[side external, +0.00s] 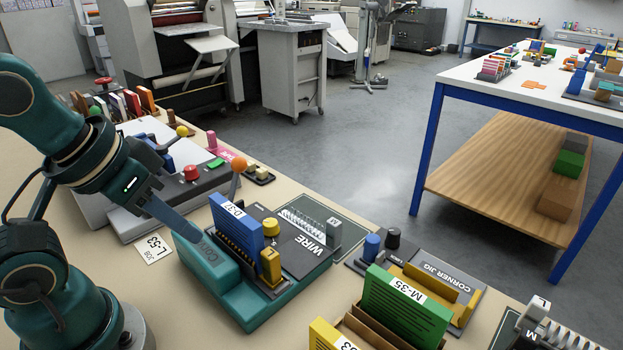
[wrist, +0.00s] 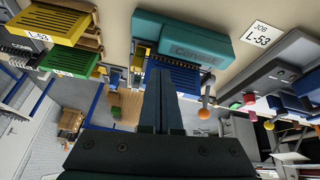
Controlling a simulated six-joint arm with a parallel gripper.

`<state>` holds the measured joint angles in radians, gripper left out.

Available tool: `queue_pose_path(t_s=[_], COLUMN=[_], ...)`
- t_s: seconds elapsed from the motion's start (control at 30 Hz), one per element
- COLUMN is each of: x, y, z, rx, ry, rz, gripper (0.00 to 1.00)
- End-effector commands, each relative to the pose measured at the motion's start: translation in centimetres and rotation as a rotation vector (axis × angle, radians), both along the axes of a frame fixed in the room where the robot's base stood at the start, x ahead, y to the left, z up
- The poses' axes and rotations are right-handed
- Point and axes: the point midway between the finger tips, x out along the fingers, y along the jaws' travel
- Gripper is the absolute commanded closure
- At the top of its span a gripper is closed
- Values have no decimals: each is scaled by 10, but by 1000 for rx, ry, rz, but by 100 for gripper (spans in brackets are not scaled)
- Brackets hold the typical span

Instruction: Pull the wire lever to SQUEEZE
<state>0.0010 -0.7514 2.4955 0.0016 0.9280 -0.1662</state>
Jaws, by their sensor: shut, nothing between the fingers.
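The wire machine has a teal base (side external: 248,318) and a dark top marked WIRE (side external: 306,246). A lever with an orange ball knob (side external: 239,164) stands upright at its far left side. The knob also shows in the wrist view (wrist: 203,113), right of my fingers. A blue book marked D-37 (side external: 236,222) stands in the machine. My gripper (side external: 198,236) is shut and empty. Its fingertips overlap the teal housing and the book's edge in the side view, apart from the knob; I cannot tell if they touch anything. In the wrist view my gripper (wrist: 160,74) points toward the blue book. No SQUEEZE mark is readable.
A grey machine with a red button (side external: 191,173) and a yellow-knobbed lever stands behind my gripper. A job card L-53 (side external: 154,249) lies on the table. The corner jig (side external: 449,282) and a green M-35 book (side external: 404,310) stand to the right.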

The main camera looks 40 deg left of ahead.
Motion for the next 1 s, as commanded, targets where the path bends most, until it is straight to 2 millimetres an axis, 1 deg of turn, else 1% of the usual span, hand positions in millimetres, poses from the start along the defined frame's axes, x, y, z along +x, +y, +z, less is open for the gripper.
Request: queue_pose_path(t_s=[0.17, 0.2, 0.33, 0.5, 0.87, 0.93, 1.0], x=[5, 3, 1, 1, 1, 1, 2], y=[0, -1, -2, -4, -4, -4, -3], z=[1, 2, 5, 11, 12, 12, 8], rx=[78, 50, -9, -57, -69, -60, -25], ry=[-23, -14, 8, 23, 28, 24, 14], rz=[-154, -107, -7, 71, 90, 74, 18], gripper=[100, 100, 100, 100, 100, 100, 100])
